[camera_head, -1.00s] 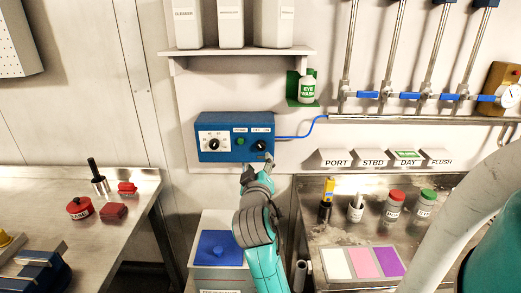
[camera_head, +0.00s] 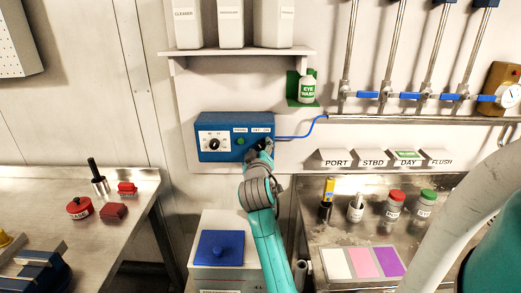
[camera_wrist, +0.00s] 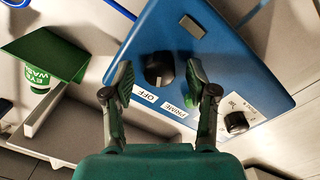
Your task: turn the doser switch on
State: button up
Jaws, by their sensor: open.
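The doser box (camera_head: 222,127) is a blue panel on the wall, also seen in the wrist view (camera_wrist: 152,38). Its switch is a round black knob (camera_wrist: 158,68) beside the OFF label (camera_wrist: 146,97). A pale mark shows on the knob's lower part in the wrist view. My gripper (camera_wrist: 159,73) is open, with one finger on each side of the knob in that view. Contact cannot be told. In the head view my gripper (camera_head: 262,148) is at the box's lower right and covers most of the knob.
A white-faced dial (camera_head: 213,145) and a green PRIME button (camera_head: 240,141) share the panel. A blue cable (camera_head: 300,136) leaves its right side. The eye wash bottle (camera_head: 306,90) hangs on a green holder at upper right. A shelf with bottles is above.

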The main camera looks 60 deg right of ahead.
grip_shut()
jog(key=shift+m, duration=0.3)
jog(key=m, duration=0.5)
jog(key=shift+m, duration=0.3)
jog(key=m, duration=0.5)
jog(key=shift+m, duration=0.4)
grip_release()
